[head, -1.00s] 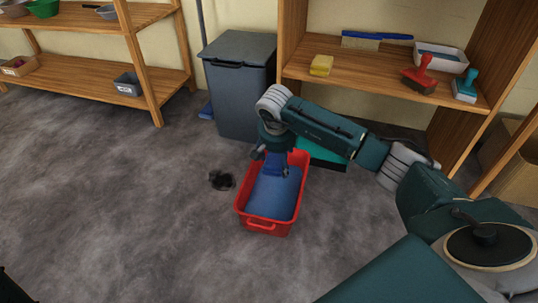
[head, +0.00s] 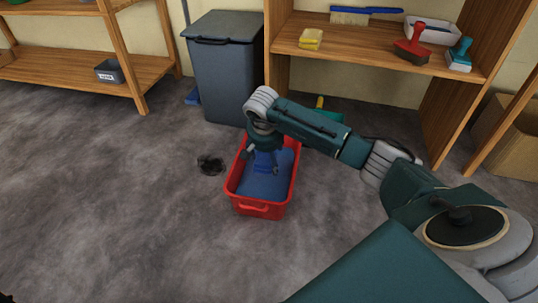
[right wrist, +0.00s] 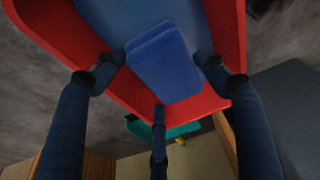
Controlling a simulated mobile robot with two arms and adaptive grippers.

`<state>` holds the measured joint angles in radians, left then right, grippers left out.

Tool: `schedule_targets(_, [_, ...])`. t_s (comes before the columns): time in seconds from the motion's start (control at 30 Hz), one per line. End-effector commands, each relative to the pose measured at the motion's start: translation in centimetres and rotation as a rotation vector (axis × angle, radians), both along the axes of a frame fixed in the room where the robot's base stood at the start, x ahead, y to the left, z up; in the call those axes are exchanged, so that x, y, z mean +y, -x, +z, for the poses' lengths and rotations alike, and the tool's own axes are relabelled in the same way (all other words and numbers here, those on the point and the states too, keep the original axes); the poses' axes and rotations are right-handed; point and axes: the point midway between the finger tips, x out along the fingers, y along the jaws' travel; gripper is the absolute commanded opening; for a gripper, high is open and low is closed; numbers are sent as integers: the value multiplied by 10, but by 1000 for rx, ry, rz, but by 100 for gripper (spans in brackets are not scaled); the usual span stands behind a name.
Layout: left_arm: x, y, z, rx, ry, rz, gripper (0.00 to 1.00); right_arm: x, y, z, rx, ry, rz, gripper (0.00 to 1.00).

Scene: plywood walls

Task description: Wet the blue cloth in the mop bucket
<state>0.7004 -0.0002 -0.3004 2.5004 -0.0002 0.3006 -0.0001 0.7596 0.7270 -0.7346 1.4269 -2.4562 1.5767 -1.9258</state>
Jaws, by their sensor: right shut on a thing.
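The mop bucket (head: 258,209) is a red, open, rectangular tub on the grey floor, with blue water (head: 263,187) inside. My right gripper (head: 262,164) points down into the bucket and is shut on the blue cloth (head: 265,161). In the right wrist view, the folded blue cloth (right wrist: 160,62) sits between the fingers, over the blue water and inside the red rim (right wrist: 190,107). Cloth and water are close in colour, so I cannot tell how deep the cloth is. My left gripper is out of view.
A grey bin (head: 225,75) stands behind the bucket. A wooden shelf (head: 370,55) with a yellow sponge (head: 311,39) and brushes is behind right. The floor at left is clear.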

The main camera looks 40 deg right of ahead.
Motion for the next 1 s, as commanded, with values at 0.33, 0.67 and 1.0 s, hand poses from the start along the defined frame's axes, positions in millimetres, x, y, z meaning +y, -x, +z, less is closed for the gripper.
schedule_targets(0.33, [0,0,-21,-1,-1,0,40,0,0,-38,0,0,-1,51])
schedule_targets(0.67, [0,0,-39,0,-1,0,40,0,0,-70,-1,-1,0,51])
schedule_targets(1.0, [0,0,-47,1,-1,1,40,0,0,-87,-1,1,-1,51])
